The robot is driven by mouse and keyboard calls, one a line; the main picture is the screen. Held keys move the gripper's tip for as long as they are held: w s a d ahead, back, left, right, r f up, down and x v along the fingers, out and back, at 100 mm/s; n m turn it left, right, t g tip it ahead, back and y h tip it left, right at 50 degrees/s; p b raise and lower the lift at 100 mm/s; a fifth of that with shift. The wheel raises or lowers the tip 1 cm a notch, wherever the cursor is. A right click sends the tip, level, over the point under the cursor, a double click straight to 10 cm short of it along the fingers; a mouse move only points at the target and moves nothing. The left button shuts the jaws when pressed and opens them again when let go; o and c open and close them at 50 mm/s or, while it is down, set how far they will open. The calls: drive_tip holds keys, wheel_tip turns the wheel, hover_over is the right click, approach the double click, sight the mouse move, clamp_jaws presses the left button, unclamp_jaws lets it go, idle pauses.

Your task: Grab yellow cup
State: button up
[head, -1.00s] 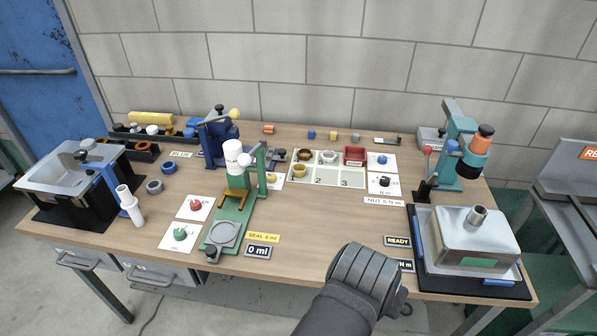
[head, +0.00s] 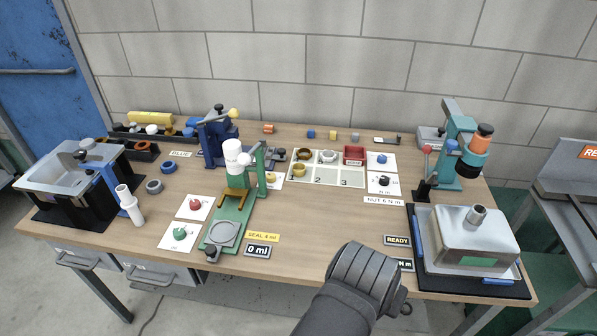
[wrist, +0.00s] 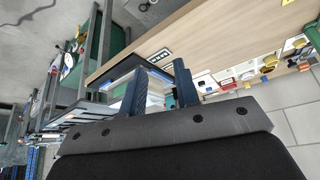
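A green press (head: 234,212) with a white cylinder stands left of the board. A red bin (head: 355,155) sits at the board's back right. Bare wood (head: 335,222) lies between my arm and the board.

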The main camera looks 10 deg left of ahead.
drive_tip(key=w+d+r+m+g, duration=0.2)
drive_tip(key=w+d+r+m, duration=0.55)
drive_tip(key=w, duration=0.35)
drive_tip(key=m+g+y, duration=0.1)
drive_tip(key=g+y, duration=0.1)
hover_over(300, 168)
drive_tip(key=s, duration=0.4)
drive_tip(key=f, duration=1.7)
drive_tip(key=shift+d+f, duration=0.2)
drive_tip(key=shift+d, duration=0.1)
drive_tip(key=shift+f, duration=2.9)
clamp_jaws()
